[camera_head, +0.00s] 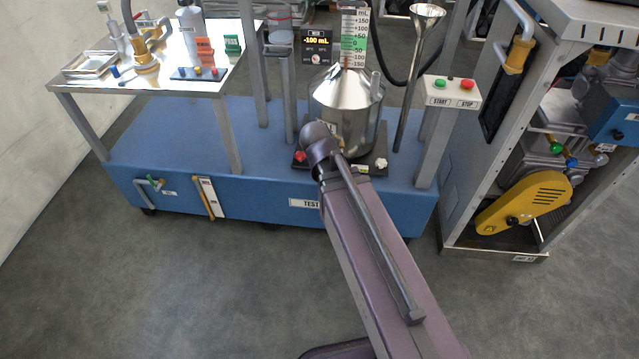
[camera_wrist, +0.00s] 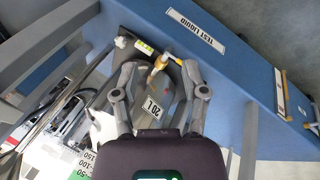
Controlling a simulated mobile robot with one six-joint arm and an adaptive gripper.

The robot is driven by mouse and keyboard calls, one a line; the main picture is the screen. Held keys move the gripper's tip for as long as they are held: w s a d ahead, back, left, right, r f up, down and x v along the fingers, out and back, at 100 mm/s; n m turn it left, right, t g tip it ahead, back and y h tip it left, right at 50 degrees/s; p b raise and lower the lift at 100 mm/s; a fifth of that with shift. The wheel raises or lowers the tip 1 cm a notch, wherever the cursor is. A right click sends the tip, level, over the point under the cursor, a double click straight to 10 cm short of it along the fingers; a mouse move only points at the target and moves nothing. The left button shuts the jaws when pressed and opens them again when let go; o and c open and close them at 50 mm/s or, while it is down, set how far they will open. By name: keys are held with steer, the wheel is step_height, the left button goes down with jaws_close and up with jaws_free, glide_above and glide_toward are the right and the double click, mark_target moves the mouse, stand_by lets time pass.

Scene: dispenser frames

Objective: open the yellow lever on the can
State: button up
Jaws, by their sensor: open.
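The can is a silver metal vessel with a cone-shaped top (camera_head: 345,112), standing on a dark plate on the blue base. In the wrist view the can (camera_wrist: 174,92) carries a "20 L" label. Whether a finger touches the lever or can, I cannot tell. In the head view my arm hides the lever and the gripper.
The blue base (camera_head: 255,150) has a "TEST LIQUID" label. A START/STOP button box (camera_head: 452,91) stands right of the can, and a funnel (camera_head: 427,12) stands behind it. A side table (camera_head: 165,86) with tools is at left. A rack with a yellow cover (camera_head: 525,203) is at right.

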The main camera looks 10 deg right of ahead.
steer(key=w+a+f+n+t+h+b, duration=0.2)
steer(key=f+b, duration=0.5)
steer(key=b, duration=0.4)
steer(key=w+a+f+n+t+h+b, duration=0.2)
steer(key=w+f+b, duration=0.4)
steer(key=b, duration=0.6)
steer(key=w+a+f+n+t+h+b, duration=0.2)
steer(key=w+a+f+n+t+b, duration=0.2)
steer(key=f+b, duration=0.5)
steer(key=w+a+t+b, duration=0.1)
steer(key=a+b, duration=0.1)
steer(key=shift+f+t+b, duration=0.35)
steer(key=shift+t+b, duration=0.05)
steer(key=shift+w, duration=0.15)
steer(key=b+x, duration=0.2)
steer(key=x, duration=1.1)
steer(key=shift+w+d+f, duration=0.1)
steer(key=shift+w+d, duration=0.05)
steer(key=shift+w, duration=0.05)
jaws_close()
steer(key=shift+d, duration=0.3)
steer(key=shift+a, duration=0.2)
